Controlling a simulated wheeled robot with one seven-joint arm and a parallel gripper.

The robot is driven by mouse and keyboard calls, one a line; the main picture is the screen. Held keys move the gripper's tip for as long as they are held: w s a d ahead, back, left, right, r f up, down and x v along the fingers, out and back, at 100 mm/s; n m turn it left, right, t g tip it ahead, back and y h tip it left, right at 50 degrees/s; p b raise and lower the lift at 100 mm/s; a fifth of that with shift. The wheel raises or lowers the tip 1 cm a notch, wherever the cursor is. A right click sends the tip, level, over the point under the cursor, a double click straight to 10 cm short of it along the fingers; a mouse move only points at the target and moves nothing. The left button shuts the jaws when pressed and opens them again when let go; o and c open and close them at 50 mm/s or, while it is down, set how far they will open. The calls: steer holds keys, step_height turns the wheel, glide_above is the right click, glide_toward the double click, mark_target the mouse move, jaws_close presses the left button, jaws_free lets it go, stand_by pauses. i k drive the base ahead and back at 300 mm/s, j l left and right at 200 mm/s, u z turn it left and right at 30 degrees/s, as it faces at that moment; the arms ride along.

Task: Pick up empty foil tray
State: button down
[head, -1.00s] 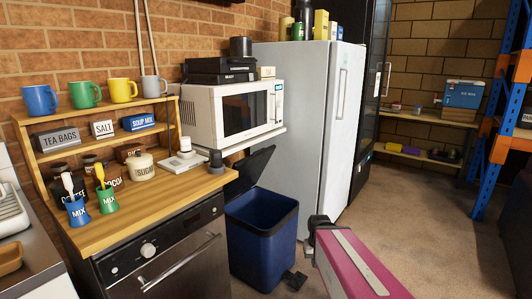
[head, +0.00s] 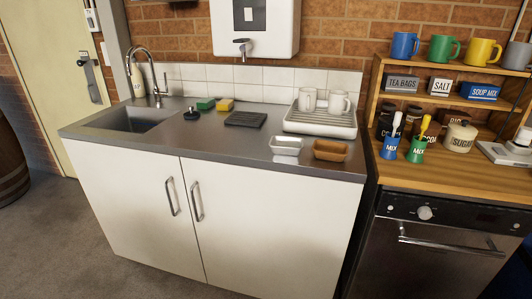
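A small silver foil tray (head: 286,146) sits on the steel sink counter (head: 222,147), near its front edge and right of the middle. It looks empty. A brown tray (head: 331,150) of similar size sits just to its right, a little apart. My gripper is not in view now.
A white dish rack (head: 321,121) with two mugs stands behind the trays. A dark ribbed mat (head: 245,119), a black plug (head: 193,114), a green sponge (head: 205,103) and a yellow sponge (head: 225,105) lie nearer the sink (head: 132,119). Open floor (head: 60,240) lies at the front left.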

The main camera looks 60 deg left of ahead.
mark_target(290, 145)
steer(key=u, duration=2.8)
steer(key=i+j+z, duration=0.1)
steer(key=j, duration=0.2)
steer(key=i+j+z, duration=0.1)
steer(key=j, duration=0.25)
steer(key=i+j+z, duration=0.1)
steer(key=j, duration=0.2)
steer(key=i+j+z, duration=0.1)
steer(key=j, duration=0.25)
steer(key=i, duration=0.1)
